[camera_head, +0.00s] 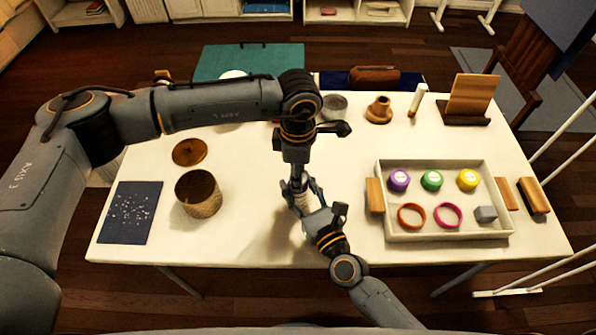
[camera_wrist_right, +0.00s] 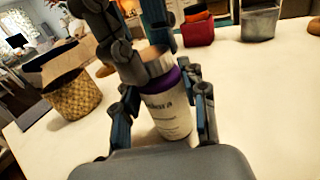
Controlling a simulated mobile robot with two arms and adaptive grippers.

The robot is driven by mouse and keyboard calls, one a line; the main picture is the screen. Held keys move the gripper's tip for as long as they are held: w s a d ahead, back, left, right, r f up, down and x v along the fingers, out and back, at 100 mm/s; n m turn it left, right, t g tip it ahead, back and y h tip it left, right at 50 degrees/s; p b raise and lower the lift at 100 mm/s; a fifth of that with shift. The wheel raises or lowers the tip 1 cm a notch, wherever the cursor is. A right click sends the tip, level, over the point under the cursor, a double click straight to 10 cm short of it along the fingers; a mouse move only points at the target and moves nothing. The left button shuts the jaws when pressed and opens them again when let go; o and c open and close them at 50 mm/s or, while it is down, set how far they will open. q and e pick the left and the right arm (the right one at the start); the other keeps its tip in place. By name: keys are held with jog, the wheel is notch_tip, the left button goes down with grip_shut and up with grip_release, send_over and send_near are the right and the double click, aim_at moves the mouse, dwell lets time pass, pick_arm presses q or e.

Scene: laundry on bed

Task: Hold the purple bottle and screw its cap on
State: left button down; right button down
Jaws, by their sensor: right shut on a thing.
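The bottle (camera_wrist_right: 168,116) is white with printed text and a purple band near its top. It stands close to upright on the table, and my right gripper (camera_wrist_right: 160,115) is shut on it from both sides. In the head view the bottle (camera_head: 300,202) is mostly hidden between my two grippers. My left gripper (camera_head: 298,183) points down at the bottle's top from above. Its fingers (camera_wrist_right: 138,50) are around a pale tan ring-like top, which may be the cap. I cannot tell whether they grip it.
A tray (camera_head: 445,236) at the right holds purple, green and yellow round items, two rings and a grey cube. A woven basket (camera_head: 199,197), its round lid (camera_head: 189,151) and a dark blue mat (camera_head: 130,212) lie at the left.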

pick_arm(q)
jog(key=m, duration=0.4)
jog(key=c, duration=0.8)
grip_release()
jog(key=shift+c, duration=0.2)
jog(key=shift+r, duration=2.3)
jog(key=shift+c, duration=0.4)
